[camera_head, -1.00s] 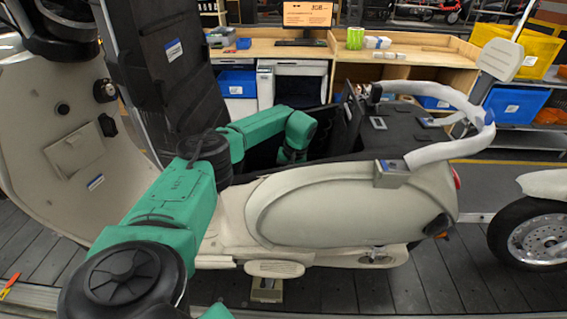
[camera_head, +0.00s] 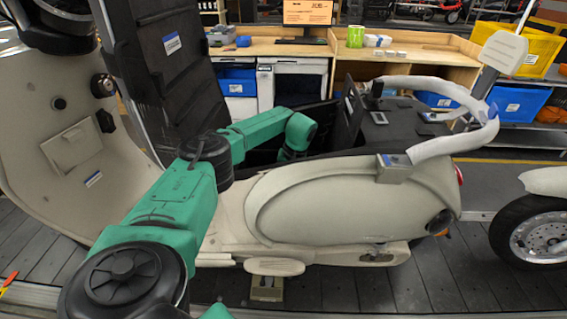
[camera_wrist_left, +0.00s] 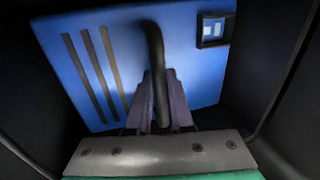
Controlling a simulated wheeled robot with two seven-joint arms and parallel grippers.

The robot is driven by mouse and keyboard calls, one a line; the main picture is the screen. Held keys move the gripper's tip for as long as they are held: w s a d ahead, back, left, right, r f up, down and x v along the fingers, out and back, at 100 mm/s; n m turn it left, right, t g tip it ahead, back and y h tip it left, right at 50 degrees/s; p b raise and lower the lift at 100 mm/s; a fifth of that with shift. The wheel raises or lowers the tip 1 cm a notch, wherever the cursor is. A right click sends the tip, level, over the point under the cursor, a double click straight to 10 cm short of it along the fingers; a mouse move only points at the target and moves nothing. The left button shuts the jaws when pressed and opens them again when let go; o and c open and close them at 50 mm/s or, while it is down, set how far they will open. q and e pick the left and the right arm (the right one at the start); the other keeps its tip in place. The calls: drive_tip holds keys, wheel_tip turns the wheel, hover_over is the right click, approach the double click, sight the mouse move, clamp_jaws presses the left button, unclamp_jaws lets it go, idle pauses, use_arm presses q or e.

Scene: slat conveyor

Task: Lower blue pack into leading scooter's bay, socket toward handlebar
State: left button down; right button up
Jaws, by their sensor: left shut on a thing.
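The blue pack (camera_wrist_left: 185,65) shows in the left wrist view, with dark stripes on one side and its socket (camera_wrist_left: 213,30) at the upper right. My left gripper (camera_wrist_left: 160,110) is shut on the pack's black handle (camera_wrist_left: 154,60). Dark walls stand close on both sides of the pack. In the head view my left arm reaches over the cream scooter (camera_head: 345,205), and its wrist (camera_head: 295,135) dips into the open bay behind the side panel. The pack and fingers are hidden there. I cannot tell how deep the pack sits. My right gripper is not in view.
A tall black panel (camera_head: 165,75) with a white label stands up in front of the bay. A white-wrapped rail (camera_head: 455,145) curves around the scooter's rear. Another scooter's wheel (camera_head: 540,238) is at the right. A wooden bench (camera_head: 430,55) stands behind.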

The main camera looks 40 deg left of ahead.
use_arm(q)
drive_tip(key=c, duration=0.7)
unclamp_jaws()
drive_tip(key=shift+r, duration=0.1)
drive_tip(key=shift+s+d, duration=0.1)
drive_tip(key=shift+r, duration=0.35)
drive_tip(key=b+v, duration=0.2)
drive_tip(key=v, duration=1.2)
